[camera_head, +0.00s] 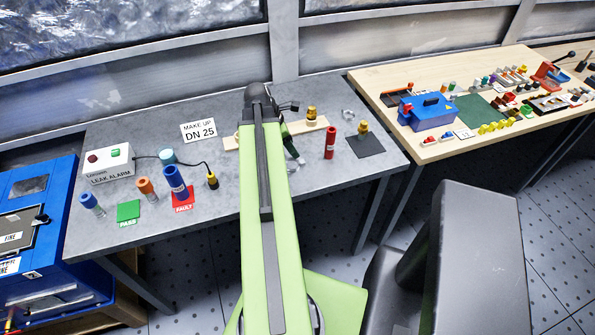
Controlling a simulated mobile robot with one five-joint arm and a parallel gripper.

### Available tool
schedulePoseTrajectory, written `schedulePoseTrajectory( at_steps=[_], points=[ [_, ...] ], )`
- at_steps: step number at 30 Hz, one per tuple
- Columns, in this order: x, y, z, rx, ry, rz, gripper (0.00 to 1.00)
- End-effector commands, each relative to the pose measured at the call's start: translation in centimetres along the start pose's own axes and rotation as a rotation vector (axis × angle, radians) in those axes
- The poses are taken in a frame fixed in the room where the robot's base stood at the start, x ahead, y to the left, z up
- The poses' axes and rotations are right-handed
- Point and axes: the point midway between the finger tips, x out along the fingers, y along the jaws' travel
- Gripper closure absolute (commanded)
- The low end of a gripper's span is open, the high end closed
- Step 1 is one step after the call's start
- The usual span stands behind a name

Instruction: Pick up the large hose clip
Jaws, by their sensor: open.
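A silvery ring-shaped clip (348,114), which looks like the large hose clip, lies on the grey bench (225,222) near its back right. It is small in view, and I see no other clip clearly enough to compare sizes. My green arm reaches over the bench from below. My gripper (288,106) is at its far end, dark, open and mostly hidden behind my arm. The clip is to its right, apart from it. I cannot tell how high the gripper is above the bench.
Brass fittings (311,114) on a wooden strip and a red cylinder (330,142) stand near the clip. A brass part (363,127) sits by a dark mat (366,145). A leak alarm box (103,161) and coloured cylinders are left. A wooden table (440,150) with tools adjoins right.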

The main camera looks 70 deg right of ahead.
Motion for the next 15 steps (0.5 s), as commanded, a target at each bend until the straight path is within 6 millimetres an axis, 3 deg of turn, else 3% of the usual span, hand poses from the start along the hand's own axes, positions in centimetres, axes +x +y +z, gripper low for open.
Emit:
schedulePoseTrajectory(
  at_steps=[1, 3, 10, 15],
  points=[
    [2.1, 0.0, -0.4, 0.001, 0.000, 0.000, 0.47],
    [2.9, 0.0, -0.3, 0.001, 0.000, 0.000, 0.47],
    [3.2, 0.0, -0.1, -0.001, 0.000, 0.000, 0.47],
    [5.7, 0.2, -0.3, 0.000, 0.000, 0.000, 0.47]
  ],
)
